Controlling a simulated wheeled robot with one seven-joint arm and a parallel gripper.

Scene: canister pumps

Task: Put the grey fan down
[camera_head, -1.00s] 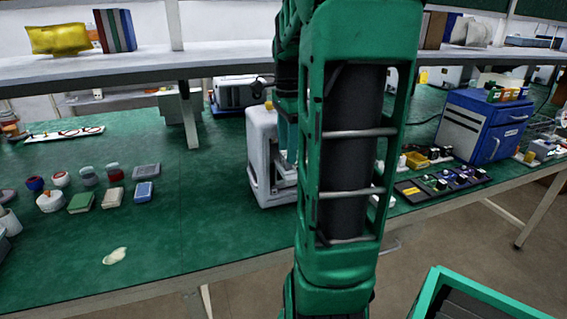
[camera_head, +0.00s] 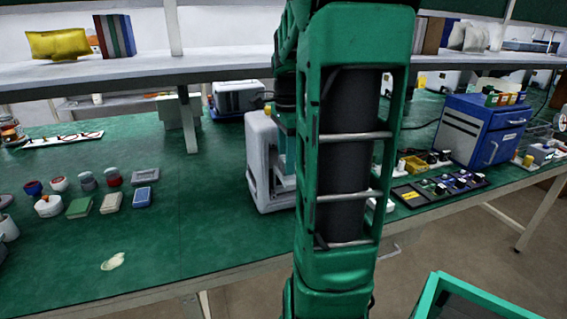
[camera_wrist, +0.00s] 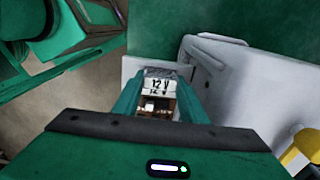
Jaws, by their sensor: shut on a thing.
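My gripper (camera_wrist: 158,105) is shut on a small pale-grey block with a "12 V" label, which I take to be the grey fan (camera_wrist: 158,84). Only its labelled end shows between the teal fingers in the wrist view; the rest is hidden. In the head view my green arm hides the fan and most of the gripper. The gripper is close to the white-grey machine (camera_head: 262,165) on the green bench (camera_head: 190,240). That machine also shows just right of the fingers in the wrist view (camera_wrist: 255,85). I cannot tell whether the fan touches anything.
Several small pots and boxes (camera_head: 80,208) stand on the bench at left, with a cream patch (camera_head: 113,262) nearer the front edge. A black tray of small parts (camera_head: 440,188) and a blue cabinet (camera_head: 487,133) stand at right. A shelf (camera_head: 110,68) overhangs the back. Bench space left of the machine is clear.

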